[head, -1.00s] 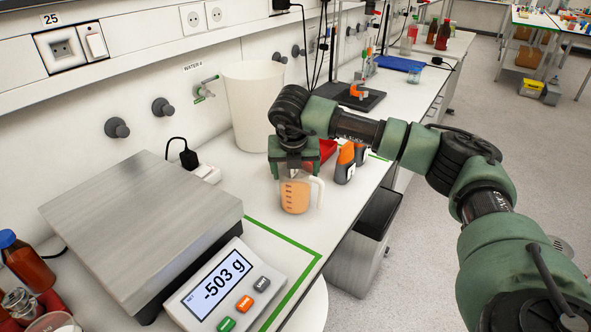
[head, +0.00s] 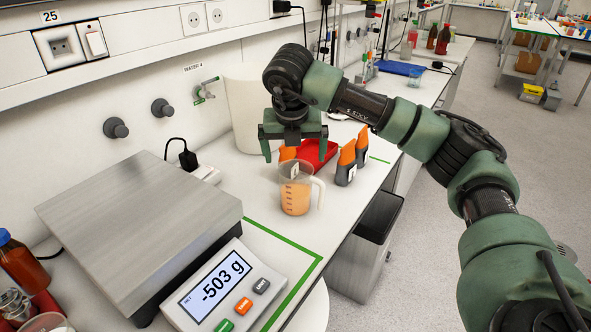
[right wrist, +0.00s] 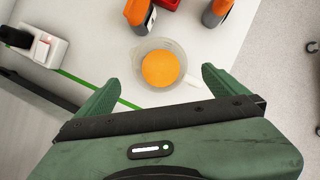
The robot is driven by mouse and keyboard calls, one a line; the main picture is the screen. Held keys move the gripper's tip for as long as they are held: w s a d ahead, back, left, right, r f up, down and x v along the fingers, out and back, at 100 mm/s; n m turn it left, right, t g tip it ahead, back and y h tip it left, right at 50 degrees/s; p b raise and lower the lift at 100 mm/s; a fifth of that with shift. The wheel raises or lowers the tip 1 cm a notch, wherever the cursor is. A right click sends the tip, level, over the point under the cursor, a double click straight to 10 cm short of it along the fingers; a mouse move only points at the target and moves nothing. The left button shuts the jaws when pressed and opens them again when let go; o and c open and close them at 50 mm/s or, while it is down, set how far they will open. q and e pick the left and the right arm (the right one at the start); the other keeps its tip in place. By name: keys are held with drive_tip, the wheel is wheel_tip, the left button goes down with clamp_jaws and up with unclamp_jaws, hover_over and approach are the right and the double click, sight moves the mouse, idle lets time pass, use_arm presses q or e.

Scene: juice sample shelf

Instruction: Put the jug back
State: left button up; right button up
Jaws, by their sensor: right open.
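The clear jug (head: 296,192) with orange juice stands upright on the white bench, right of the scale, with its handle toward the right. In the right wrist view the jug (right wrist: 160,66) lies ahead of and between the two fingertips, apart from them. My right gripper (head: 294,156) is open and empty above the jug in the head view; its fingers also show in the right wrist view (right wrist: 163,90). My left gripper is not in view.
The scale (head: 140,225) reads -503 g. A green line (head: 290,245) marks the bench beside it. A white bin (head: 240,110), a red tray (head: 318,154) and orange-and-grey bottles (head: 346,163) stand behind the jug. The bench edge is close on the right.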

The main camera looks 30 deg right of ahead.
drive_tip(key=v, duration=0.4)
idle(0.4)
